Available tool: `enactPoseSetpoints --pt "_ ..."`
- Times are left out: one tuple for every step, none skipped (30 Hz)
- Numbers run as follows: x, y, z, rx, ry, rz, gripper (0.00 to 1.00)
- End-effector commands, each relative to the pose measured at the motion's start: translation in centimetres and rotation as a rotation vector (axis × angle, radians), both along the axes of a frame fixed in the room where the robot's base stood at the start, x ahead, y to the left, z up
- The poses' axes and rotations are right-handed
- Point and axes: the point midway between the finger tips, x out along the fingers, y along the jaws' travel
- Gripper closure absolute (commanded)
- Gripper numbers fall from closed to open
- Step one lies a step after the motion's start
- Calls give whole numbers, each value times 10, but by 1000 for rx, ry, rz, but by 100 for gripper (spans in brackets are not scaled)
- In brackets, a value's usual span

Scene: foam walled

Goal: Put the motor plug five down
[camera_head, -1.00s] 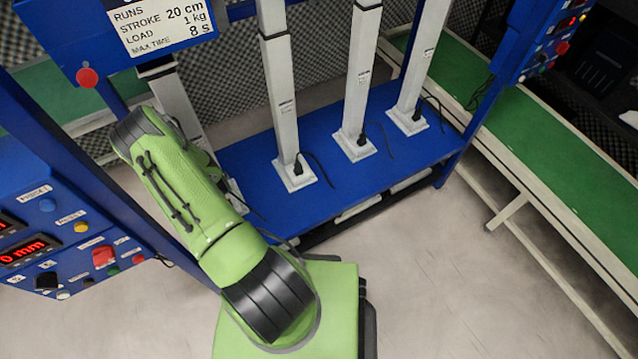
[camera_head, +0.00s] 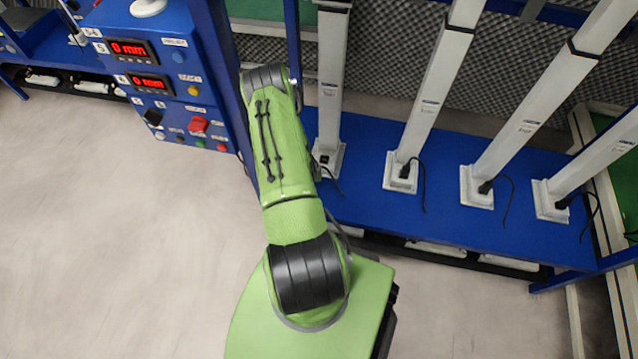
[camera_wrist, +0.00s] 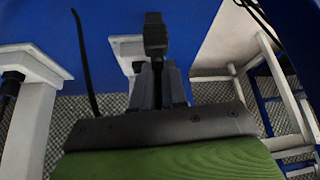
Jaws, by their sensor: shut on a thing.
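My gripper (camera_wrist: 158,85) is shut on a black plug (camera_wrist: 155,35), whose body sticks out past the fingertips in the wrist view. The plug is close to a white column foot (camera_wrist: 127,48); I cannot tell whether they touch. In the head view my arm hides the gripper and the held plug. The leftmost white column (camera_head: 327,160) stands just right of my arm, with a dark socket-like spot low on it and a cable beside it.
Several other columns stand to the right on the blue platform (camera_head: 450,220), with black plugs (camera_head: 404,170) and loose cables at their feet. A blue control box (camera_head: 165,75) with red 0 mm displays is at left. Grey floor (camera_head: 110,250) is clear in front.

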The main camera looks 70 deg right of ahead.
Motion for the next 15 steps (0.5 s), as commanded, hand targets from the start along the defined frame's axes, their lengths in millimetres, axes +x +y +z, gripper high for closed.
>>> enactPoseSetpoints --pt "0 0 -15 1 -1 0 100" --pt "0 0 -19 1 -1 0 100" --pt "0 0 -24 1 -2 -1 100" --pt "0 0 -27 0 -2 0 100" --pt "0 0 -31 0 -1 0 100" --pt "0 0 -37 0 -1 0 100" --pt "0 0 -42 0 0 -1 100" --pt "0 0 -48 0 0 0 100" --pt "0 0 -56 0 0 0 100" --pt "0 0 -60 -1 0 0 100" --pt "0 0 -63 -1 0 0 100" --pt "0 0 -63 -1 -1 -1 100" --pt "0 -1 -62 -1 -2 0 100" --pt "0 -1 -61 -1 -2 0 100" --pt "0 0 -61 -1 -2 0 100"
